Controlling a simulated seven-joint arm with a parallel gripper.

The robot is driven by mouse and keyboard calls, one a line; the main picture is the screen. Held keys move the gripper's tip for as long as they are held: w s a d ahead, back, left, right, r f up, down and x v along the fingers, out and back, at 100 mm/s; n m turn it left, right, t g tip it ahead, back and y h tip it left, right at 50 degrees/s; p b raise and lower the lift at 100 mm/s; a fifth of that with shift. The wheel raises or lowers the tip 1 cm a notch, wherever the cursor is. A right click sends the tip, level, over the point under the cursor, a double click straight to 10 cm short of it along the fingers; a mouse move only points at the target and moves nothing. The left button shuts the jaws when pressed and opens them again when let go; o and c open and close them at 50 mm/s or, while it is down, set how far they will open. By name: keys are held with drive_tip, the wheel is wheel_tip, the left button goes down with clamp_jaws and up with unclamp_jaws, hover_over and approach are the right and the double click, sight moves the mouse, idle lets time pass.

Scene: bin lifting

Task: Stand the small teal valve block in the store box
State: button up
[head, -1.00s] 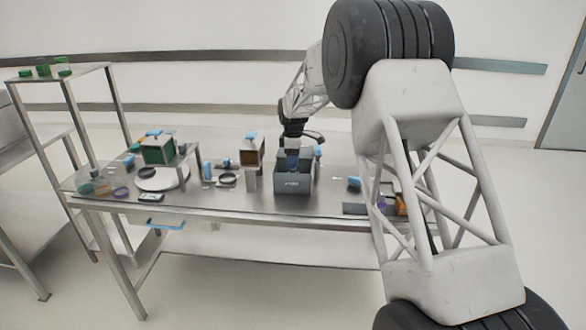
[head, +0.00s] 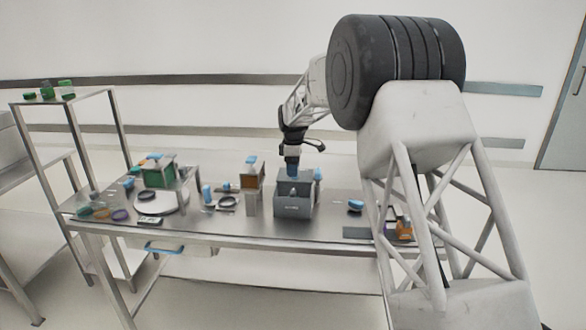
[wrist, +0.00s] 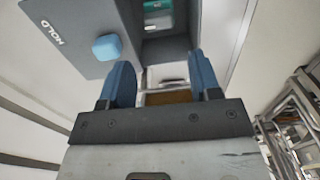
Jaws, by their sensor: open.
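The grey box (head: 293,208) stands on the steel table, with unreadable lettering on its front. My gripper (head: 292,173) is over the grey box, pointing down. In the wrist view my gripper (wrist: 160,78) has its blue fingers wide apart, with nothing held between them.
A brown-and-grey fixture (head: 252,175) with a blue top stands left of the box. Further left, a green block (head: 157,175) is by a white round plate (head: 160,202). A blue piece (head: 355,205) lies to the right, near a dark mat (head: 356,232).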

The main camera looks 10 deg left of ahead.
idle(0.4)
drive_tip(key=s+d+r+m, duration=0.3)
drive_tip(key=s+d+r, duration=0.25)
drive_tip(key=s, duration=0.35)
drive_tip(key=s+d+r+m+t, duration=0.1)
drive_tip(key=s+d+r+m, duration=0.2)
drive_tip(key=s+d+r, duration=0.5)
drive_tip(key=s+d+r+m, duration=0.25)
drive_tip(key=s+d, duration=0.25)
drive_tip(key=s, duration=0.6)
drive_tip(key=s+d+f+m, duration=0.2)
drive_tip(key=s+d+m, duration=0.1)
drive_tip(key=s, duration=0.8)
drive_tip(key=s+d+f+m+t, duration=0.1)
drive_tip(key=s+d+f+m, duration=0.2)
drive_tip(key=s, duration=0.9)
drive_tip(key=s+d+f+m, duration=0.2)
drive_tip(key=s+d+m, duration=0.1)
drive_tip(key=s, duration=0.8)
drive_tip(key=shift+s+d+f+m+t, duration=0.3)
drive_tip(key=shift+s+d+m+t, duration=0.05)
drive_tip(key=shift+d+t, duration=0.1)
